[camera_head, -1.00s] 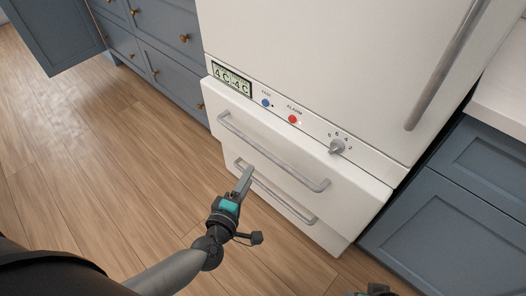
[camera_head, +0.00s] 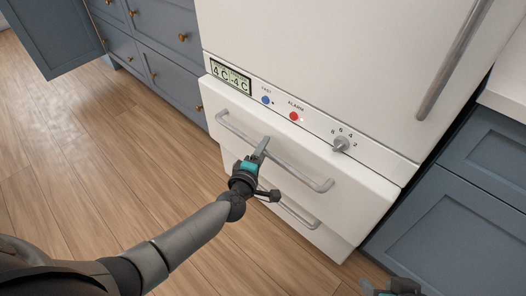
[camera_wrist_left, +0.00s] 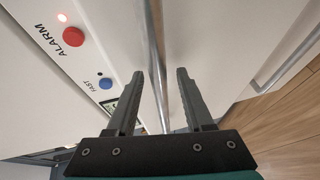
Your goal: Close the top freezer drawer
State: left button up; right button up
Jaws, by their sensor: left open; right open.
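The top freezer drawer (camera_head: 355,182) is white with a long grey bar handle (camera_head: 303,174). Its front juts out past the lower drawer, so it stands partly open. My left gripper (camera_head: 263,147) is at the middle of this handle, with open jaws. In the left wrist view the handle (camera_wrist_left: 157,40) runs lengthwise between the open fingers (camera_wrist_left: 168,74), closer to the left one; I cannot tell whether they touch. My right gripper (camera_head: 400,290) shows only in part at the bottom edge, away from the drawer.
The lower drawer (camera_head: 325,240) has its own handle (camera_head: 295,214). Above the top drawer is a panel with a display (camera_head: 231,77), a blue button, a red alarm button (camera_head: 294,116) and a dial (camera_head: 342,144). Blue cabinets stand on both sides. The wood floor at left is clear.

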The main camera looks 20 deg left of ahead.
pick_arm(q)
jog(key=shift+c, duration=0.2)
grip_shut()
dwell(1.3)
